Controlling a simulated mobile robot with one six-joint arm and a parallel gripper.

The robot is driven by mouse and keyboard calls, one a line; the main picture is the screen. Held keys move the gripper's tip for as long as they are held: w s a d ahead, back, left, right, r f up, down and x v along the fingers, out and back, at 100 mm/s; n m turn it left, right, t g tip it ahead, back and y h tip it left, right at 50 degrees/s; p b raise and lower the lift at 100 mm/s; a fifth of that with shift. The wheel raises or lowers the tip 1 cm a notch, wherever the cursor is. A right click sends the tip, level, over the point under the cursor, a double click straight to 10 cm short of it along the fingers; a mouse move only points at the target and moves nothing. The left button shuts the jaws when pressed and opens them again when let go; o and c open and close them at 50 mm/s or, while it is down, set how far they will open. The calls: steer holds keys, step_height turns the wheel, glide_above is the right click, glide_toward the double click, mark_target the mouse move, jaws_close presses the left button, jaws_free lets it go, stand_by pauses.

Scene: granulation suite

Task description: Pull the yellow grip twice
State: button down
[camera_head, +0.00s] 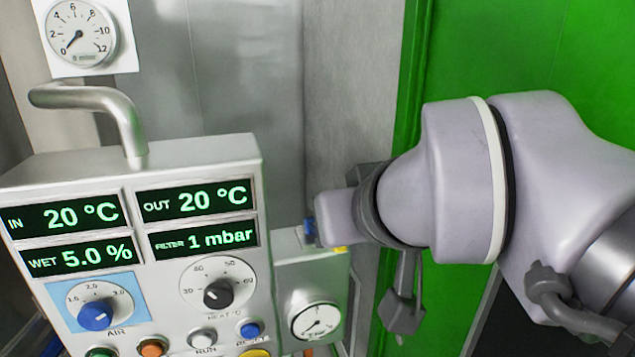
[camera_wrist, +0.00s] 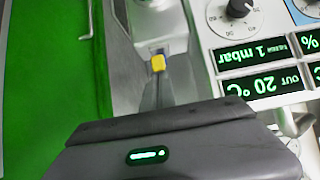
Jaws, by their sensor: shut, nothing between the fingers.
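The small yellow grip (camera_wrist: 158,63) shows in the upper middle of the wrist view, at the end of a pale grey box. Only a small yellow patch of it (camera_head: 340,249) shows in the head view, just under the end of my arm; the rest is hidden. My gripper (camera_wrist: 157,80) reaches up from the bottom of the wrist view, its fingers shut and empty, tips close to the yellow grip. I cannot tell whether they touch it. In the head view my wrist hides the fingers.
A control panel (camera_head: 150,185) with displays, knobs and buttons stands left of my arm, a bent metal pipe (camera_head: 95,98) above it. A grey box with a round gauge (camera_head: 316,322) sits beside it. A green wall (camera_head: 590,45) is behind my arm.

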steer(key=shift+s+d+f+t+b, duration=0.1)
steer(key=shift+s+f+t+b, duration=0.35)
steer(key=shift+b, duration=0.75)
steer(key=shift+f+t+b, duration=0.25)
steer(key=shift+f+b, duration=0.5)
steer(key=shift+b, duration=0.4)
